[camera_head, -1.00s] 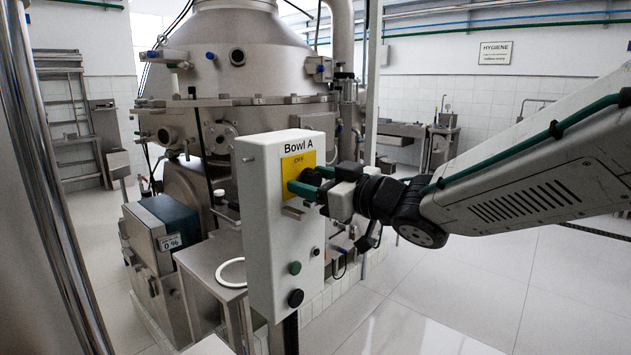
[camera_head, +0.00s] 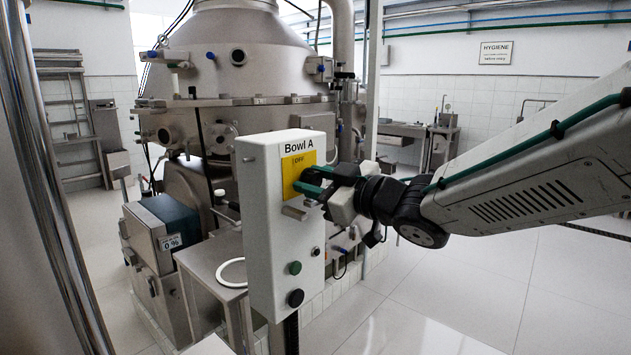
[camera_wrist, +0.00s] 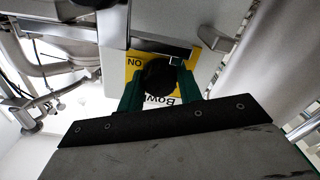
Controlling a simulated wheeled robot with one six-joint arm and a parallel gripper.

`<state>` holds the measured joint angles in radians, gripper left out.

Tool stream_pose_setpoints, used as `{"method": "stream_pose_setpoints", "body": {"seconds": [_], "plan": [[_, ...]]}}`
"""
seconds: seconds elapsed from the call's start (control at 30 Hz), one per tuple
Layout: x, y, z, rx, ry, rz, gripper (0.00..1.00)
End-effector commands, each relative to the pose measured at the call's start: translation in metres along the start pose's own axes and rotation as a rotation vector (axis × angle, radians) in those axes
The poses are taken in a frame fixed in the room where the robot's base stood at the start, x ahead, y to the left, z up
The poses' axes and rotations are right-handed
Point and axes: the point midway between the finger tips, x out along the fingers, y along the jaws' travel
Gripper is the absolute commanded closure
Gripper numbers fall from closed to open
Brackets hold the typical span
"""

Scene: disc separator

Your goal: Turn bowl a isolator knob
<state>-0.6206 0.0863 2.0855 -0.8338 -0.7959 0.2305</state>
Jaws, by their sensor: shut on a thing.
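The white control box labelled Bowl A (camera_head: 262,235) stands upright in the middle of the head view. Its yellow plate (camera_head: 293,165) carries the isolator knob, which is mostly hidden behind my fingers in the head view. My gripper (camera_head: 308,181) has its green fingers at the plate. In the wrist view the black round knob (camera_wrist: 158,77) sits between my two green fingers (camera_wrist: 158,88), which are shut on it. The yellow plate also shows in the wrist view with the word ON beside the knob, and part of the Bowl label shows below it.
A green button (camera_head: 295,268) and a black button (camera_head: 296,298) are lower on the box. A metal latch (camera_head: 294,213) juts out just below the plate. A steel table (camera_head: 215,275) with a white ring stands left, before the large separator (camera_head: 245,60). Floor at right is clear.

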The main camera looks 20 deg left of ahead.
Motion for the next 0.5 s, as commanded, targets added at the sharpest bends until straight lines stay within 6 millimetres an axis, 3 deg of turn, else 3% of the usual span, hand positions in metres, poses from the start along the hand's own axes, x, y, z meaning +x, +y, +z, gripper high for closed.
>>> {"method": "stream_pose_setpoints", "body": {"seconds": [0.5], "plan": [[-0.0002,-0.0008,0.0006,-0.244,-0.001,-0.001,0.88]]}}
